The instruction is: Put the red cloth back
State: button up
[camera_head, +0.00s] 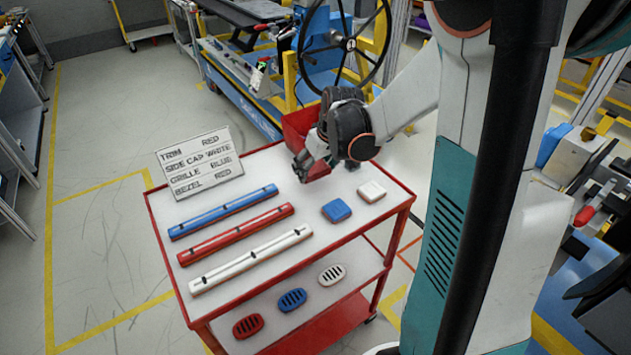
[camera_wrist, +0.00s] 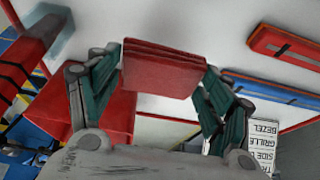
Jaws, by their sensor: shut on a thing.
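The red cloth (camera_wrist: 163,70) is a folded, layered block in the wrist view, held between the fingertips of my gripper (camera_wrist: 162,78). My gripper is shut on it. In the head view my gripper (camera_head: 303,165) points down over the far end of the cart top, in front of a red bin (camera_head: 298,122). The cloth cannot be told apart from the bin in that view. The red bin also shows in the wrist view (camera_wrist: 112,112), behind my left finger. Its inside is mostly hidden by my gripper.
The cart top (camera_head: 255,185) holds a blue bar (camera_head: 222,212), a red bar (camera_head: 235,233), a white bar (camera_head: 250,260), a blue cap (camera_head: 337,210) and a white cap (camera_head: 371,191). A sign (camera_head: 199,163) stands at the back left. Oval grilles (camera_head: 291,300) lie on the lower shelf.

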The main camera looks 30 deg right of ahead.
aim_at(318, 171)
jog(key=shift+f+b, duration=0.8)
jog(key=shift+f, duration=1.35)
jog(key=shift+f, duration=0.2)
jog(key=o, duration=1.2)
jog(key=shift+r, duration=0.1)
jog(key=shift+s+r, duration=0.1)
jog(key=shift+r, duration=0.4)
jog(key=p+v, duration=0.4)
jog(key=v, duration=0.7)
jog(key=shift+r, duration=0.1)
